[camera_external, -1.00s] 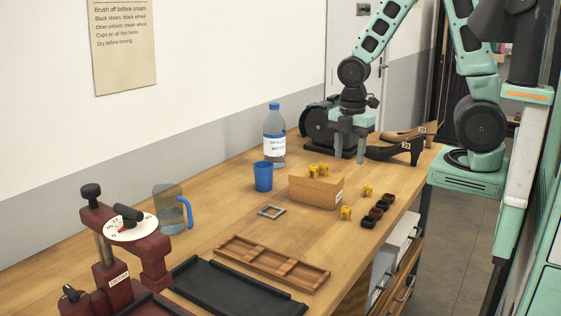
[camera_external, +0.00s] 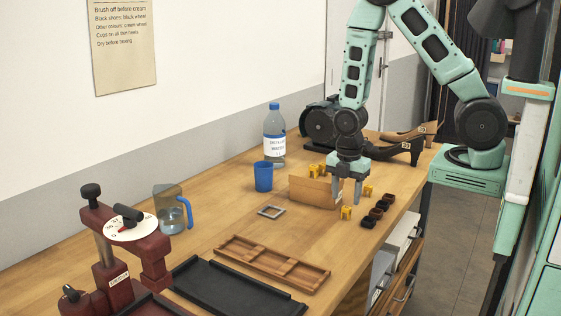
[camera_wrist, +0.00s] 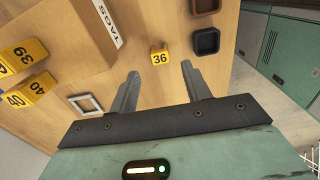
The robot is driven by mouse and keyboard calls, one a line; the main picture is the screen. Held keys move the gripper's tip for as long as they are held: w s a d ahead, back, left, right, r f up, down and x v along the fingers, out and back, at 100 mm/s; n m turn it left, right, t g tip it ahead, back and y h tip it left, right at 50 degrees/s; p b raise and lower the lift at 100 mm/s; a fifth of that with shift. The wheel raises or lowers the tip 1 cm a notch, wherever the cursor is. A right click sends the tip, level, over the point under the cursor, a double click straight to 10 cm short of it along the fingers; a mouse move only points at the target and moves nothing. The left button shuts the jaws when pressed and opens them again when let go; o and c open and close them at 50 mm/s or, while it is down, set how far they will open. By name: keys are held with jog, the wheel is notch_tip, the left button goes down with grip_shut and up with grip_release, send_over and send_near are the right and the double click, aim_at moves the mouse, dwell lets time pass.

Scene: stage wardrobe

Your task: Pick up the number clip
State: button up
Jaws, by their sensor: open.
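Several yellow number clips are in view. A loose clip marked 36 (camera_wrist: 159,57) stands on the table in the wrist view, just beyond and between my fingertips. In the outside view, one loose clip (camera_external: 346,213) stands just below my gripper (camera_external: 348,200) and another (camera_external: 368,190) a little behind it to the right. More clips (camera_external: 313,170) are at the cardboard tags box; in the wrist view these carry 39 and 40 (camera_wrist: 38,87). My gripper (camera_wrist: 160,72) is open, pointing down, with nothing between its fingers.
The cardboard box (camera_external: 308,191) stands close left of my gripper. Dark small cups (camera_external: 368,222) line the table's right side. A grey square frame (camera_external: 271,211), blue cup (camera_external: 263,177), bottle (camera_external: 274,140) and wooden tray (camera_external: 272,263) stand around. Shoes (camera_external: 400,150) lie behind.

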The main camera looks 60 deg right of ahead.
aim_at(348, 209)
jog(key=shift+s+d+f+p, duration=0.1)
jog(key=shift+f+p, duration=0.1)
jog(key=shift+f, duration=0.7)
jog(key=shift+w+d+f+p, duration=0.1)
jog(key=shift+f+p, duration=0.1)
jog(key=shift+f, duration=0.7)
jog(key=shift+s+d+f+p, duration=0.1)
jog(key=shift+f+p, duration=0.1)
jog(key=shift+f, duration=0.7)
jog(key=c, duration=1)
